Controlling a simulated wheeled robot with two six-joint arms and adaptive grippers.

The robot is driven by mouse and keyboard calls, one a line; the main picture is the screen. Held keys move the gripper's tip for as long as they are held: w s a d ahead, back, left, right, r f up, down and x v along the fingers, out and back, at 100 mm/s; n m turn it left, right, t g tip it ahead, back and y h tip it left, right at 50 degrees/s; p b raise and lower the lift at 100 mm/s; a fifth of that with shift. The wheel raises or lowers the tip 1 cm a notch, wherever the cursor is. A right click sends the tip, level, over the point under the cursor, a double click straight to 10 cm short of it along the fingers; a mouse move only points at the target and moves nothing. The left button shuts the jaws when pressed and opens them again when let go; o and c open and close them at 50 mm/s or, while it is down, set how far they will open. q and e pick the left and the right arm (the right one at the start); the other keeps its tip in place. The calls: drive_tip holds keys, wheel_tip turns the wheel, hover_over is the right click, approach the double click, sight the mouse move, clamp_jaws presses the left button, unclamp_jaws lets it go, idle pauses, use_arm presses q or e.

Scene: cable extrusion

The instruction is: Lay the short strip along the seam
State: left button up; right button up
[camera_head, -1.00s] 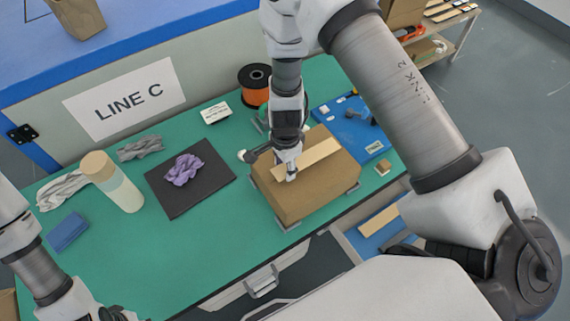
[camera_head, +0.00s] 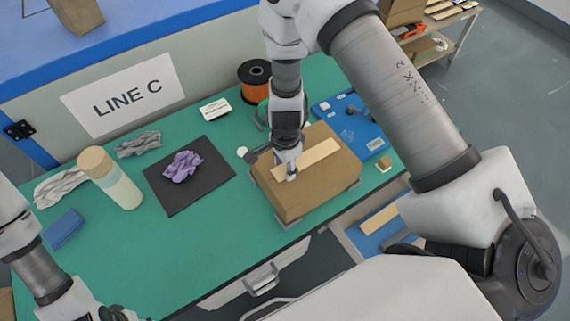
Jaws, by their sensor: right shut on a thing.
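A cardboard box (camera_head: 318,186) stands on the green table, right of the middle. A short pale tan strip (camera_head: 319,152) lies at its top face, running from the left part of the top towards the upper right. My right gripper (camera_head: 290,174) is over the left part of the box top, pointing down, shut on the strip near its left end. The seam is not clear to see, and I cannot tell whether the strip touches the box all along. My left arm (camera_head: 40,270) shows at the lower left; its gripper fingers are not in view.
A black mat (camera_head: 210,193) with a purple cloth (camera_head: 183,166) lies left of the box. A bottle (camera_head: 118,188) and an orange spool (camera_head: 255,85) stand on the table (camera_head: 180,245). A blue tray (camera_head: 366,140) is behind the box.

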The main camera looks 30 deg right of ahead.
drive_tip(key=o, duration=0.8)
wheel_tip(320, 180, up, 12)
drive_tip(key=shift+f, duration=0.1)
idle(0.6)
